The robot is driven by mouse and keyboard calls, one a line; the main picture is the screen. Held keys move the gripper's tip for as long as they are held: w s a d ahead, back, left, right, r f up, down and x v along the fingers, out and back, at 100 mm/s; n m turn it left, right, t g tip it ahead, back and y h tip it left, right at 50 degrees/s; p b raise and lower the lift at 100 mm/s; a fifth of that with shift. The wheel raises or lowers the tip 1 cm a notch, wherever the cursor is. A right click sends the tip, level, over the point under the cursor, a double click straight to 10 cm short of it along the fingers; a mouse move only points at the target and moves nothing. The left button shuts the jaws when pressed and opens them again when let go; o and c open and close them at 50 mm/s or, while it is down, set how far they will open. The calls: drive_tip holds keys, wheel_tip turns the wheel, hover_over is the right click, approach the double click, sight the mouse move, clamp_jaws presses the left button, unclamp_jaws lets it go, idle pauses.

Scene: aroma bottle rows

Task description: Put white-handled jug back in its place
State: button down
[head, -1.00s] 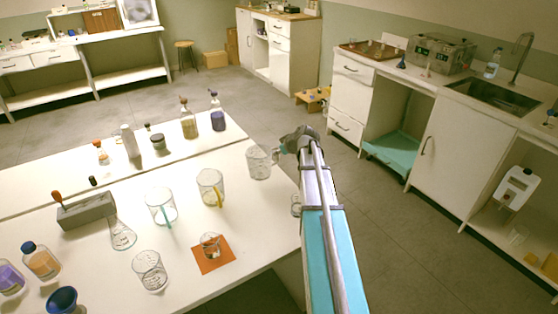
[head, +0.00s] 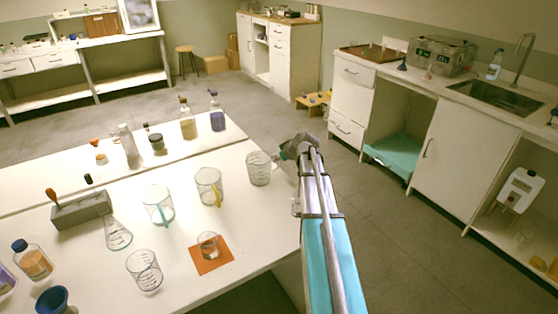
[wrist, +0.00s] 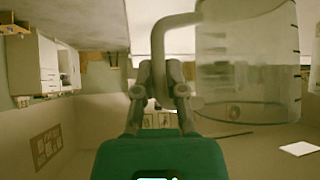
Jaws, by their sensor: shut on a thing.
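The white-handled jug (head: 259,168) is clear with measuring marks and looks upright at the right edge of the white table. My gripper (head: 287,153) is at its right side, shut on its handle. In the wrist view the jug's clear body (wrist: 247,65) is at upper right, and its pale handle (wrist: 158,45) runs down between my fingertips (wrist: 160,85). I cannot tell whether the jug's base touches the table. A yellow-handled jug (head: 209,186) and a teal-handled jug (head: 157,205) stand to its left, in a slanting row.
A small beaker (head: 208,245) stands on an orange mat (head: 225,257). A larger beaker (head: 144,270) and a conical flask (head: 118,236) stand further left. Several bottles, including a purple one (head: 217,118), line the back. Bare tabletop lies between the white-handled jug and the orange mat.

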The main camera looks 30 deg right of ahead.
drive_tip(key=shift+f, duration=0.15)
drive_tip(key=c, duration=0.7)
unclamp_jaws()
drive_tip(key=shift+p+v, duration=0.55)
drive_tip(key=shift+v, duration=0.25)
drive_tip(key=shift+p+v, duration=3.6)
drive_tip(key=shift+v, duration=1.75)
drive_tip(key=shift+w, duration=0.1)
